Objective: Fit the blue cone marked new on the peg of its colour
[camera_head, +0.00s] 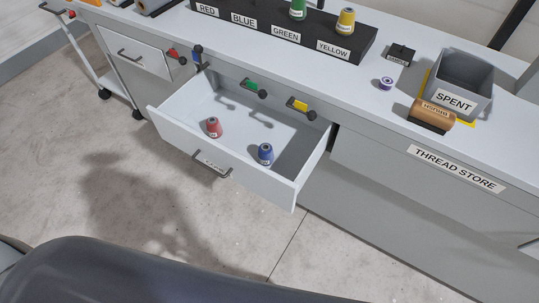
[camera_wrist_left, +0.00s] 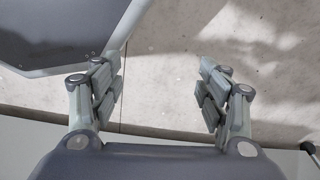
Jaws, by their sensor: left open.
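A blue cone (camera_head: 265,153) stands upright in the open drawer (camera_head: 172,122), in its right half. It bears a small pale label too small to read. A red cone (camera_head: 214,127) stands to its left. The black rack (camera_head: 262,34) on the bench carries plates RED, BLUE, GREEN and YELLOW. A green cone (camera_head: 298,9) and a yellow cone (camera_head: 345,21) stand behind their plates. The places behind RED and BLUE are cut off by the picture's top edge. My left gripper (camera_wrist_left: 160,85) is open and empty above bare floor in the left wrist view. My right gripper is not seen.
A white trolley (camera_head: 96,62) stands at left.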

